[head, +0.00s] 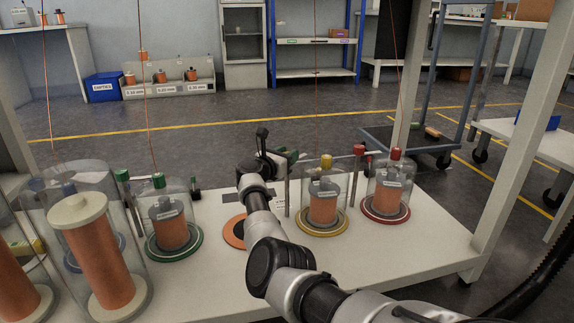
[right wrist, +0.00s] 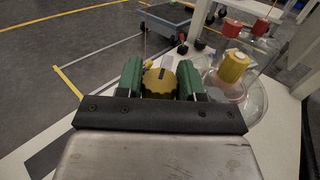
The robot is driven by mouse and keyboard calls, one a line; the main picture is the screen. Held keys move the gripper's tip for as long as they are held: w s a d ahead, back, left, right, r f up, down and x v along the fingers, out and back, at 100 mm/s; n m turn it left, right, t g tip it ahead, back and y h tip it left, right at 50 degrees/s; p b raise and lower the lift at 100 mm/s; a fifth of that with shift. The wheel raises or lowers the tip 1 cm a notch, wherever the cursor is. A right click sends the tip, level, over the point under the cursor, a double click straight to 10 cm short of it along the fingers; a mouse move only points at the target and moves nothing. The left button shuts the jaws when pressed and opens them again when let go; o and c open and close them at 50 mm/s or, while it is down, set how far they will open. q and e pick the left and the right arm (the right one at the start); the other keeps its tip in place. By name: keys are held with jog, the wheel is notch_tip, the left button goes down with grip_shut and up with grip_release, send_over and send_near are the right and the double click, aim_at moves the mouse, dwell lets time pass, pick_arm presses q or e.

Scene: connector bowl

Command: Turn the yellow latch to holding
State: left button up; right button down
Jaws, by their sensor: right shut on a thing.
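The yellow latch (right wrist: 160,83) is a ribbed round knob. In the right wrist view it sits between the two green finger pads of my right gripper (right wrist: 160,78), which is shut on it. In the head view my right gripper (head: 287,155) is at the post just left of the yellow-based jar, and the latch is hidden by it. The yellow-based glass jar (head: 342,193) has a yellow cap (head: 326,161) and holds a copper spool (head: 322,209). The cap also shows in the right wrist view (right wrist: 234,66), right of the gripper. My left gripper is not in view.
A red-capped jar (head: 387,195) with a red latch (head: 359,150) stands to the right. A green-capped jar (head: 170,225) with a green latch (head: 122,175) stands to the left. Thin wires rise from the caps. Large copper spools (head: 100,260) fill the table's left end.

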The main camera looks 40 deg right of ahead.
jog(key=shift+m+g+b, duration=0.3)
jog(key=shift+m+g, duration=0.1)
jog(key=shift+g, duration=0.2)
jog(key=shift+m+g, duration=0.3)
jog(key=shift+g, duration=0.2)
jog(key=c, duration=0.7)
grip_release()
jog(key=shift+a+r+p, duration=0.15)
jog(key=shift+a+p, duration=0.2)
jog(key=shift+a, duration=0.1)
jog(key=a+p, duration=0.6)
jog(key=a, duration=0.4)
jog(key=shift+s, duration=0.4)
